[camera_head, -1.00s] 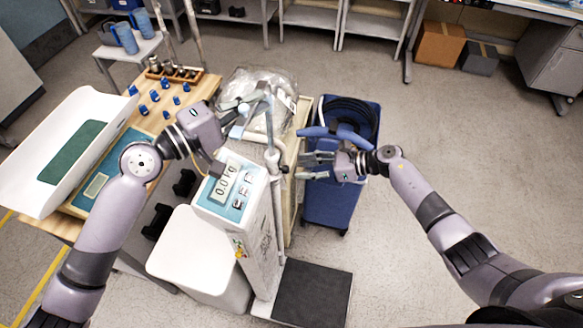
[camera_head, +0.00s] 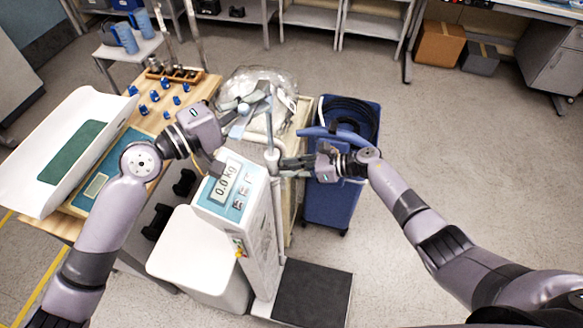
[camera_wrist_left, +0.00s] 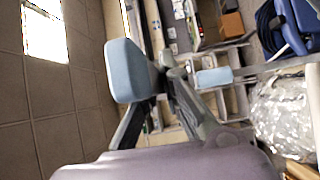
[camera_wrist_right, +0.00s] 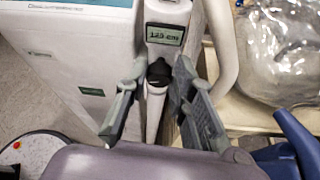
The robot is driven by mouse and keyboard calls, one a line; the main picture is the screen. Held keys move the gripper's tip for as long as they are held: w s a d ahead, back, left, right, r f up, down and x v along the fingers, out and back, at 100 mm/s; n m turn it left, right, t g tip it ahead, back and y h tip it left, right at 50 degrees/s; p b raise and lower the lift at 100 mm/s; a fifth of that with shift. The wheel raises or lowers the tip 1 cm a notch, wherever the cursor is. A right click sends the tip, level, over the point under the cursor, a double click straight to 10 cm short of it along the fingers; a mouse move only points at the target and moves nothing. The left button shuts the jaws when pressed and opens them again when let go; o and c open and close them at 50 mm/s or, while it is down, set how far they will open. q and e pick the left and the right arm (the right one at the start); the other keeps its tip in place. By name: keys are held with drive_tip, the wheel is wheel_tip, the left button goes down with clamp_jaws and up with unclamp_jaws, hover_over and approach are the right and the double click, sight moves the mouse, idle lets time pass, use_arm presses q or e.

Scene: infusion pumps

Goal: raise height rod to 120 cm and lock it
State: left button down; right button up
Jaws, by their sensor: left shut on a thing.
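The scale (camera_head: 238,205) stands upright, its display (camera_head: 226,181) reading 0.0 kg. The height rod (camera_head: 270,125) rises behind the display. My left gripper (camera_head: 258,98) is shut on the light-blue headpiece at the rod's top; blue ends of the headpiece (camera_wrist_left: 130,72) show in the left wrist view. My right gripper (camera_head: 280,166) is at the rod's collar. In the right wrist view its open fingers (camera_wrist_right: 158,95) stand on either side of a black lock knob (camera_wrist_right: 158,72), with gaps visible. A small height readout (camera_wrist_right: 165,36) above the knob seems to read 123 cm, blurred.
A blue bin (camera_head: 335,200) with black hose stands right of the rod. A clear plastic bag (camera_head: 250,82) lies on a cart behind it. A wooden table (camera_head: 208,88) with a baby scale (camera_head: 65,150) is at left.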

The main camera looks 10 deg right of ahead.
clamp_jaws()
drive_tip(key=shift+w+d+f+m+g+y, duration=0.15)
drive_tip(key=shift+m+g+y, duration=0.15)
drive_tip(key=shift+m+g, duration=0.5)
drive_tip(key=shift+w+m+g+y, duration=0.1)
drive_tip(key=shift+m+g+y, duration=0.25)
drive_tip(key=shift+m, duration=0.75)
drive_tip(key=o, duration=0.5)
unclamp_jaws()
drive_tip(key=shift+d, duration=0.1)
drive_tip(key=v, duration=1.2)
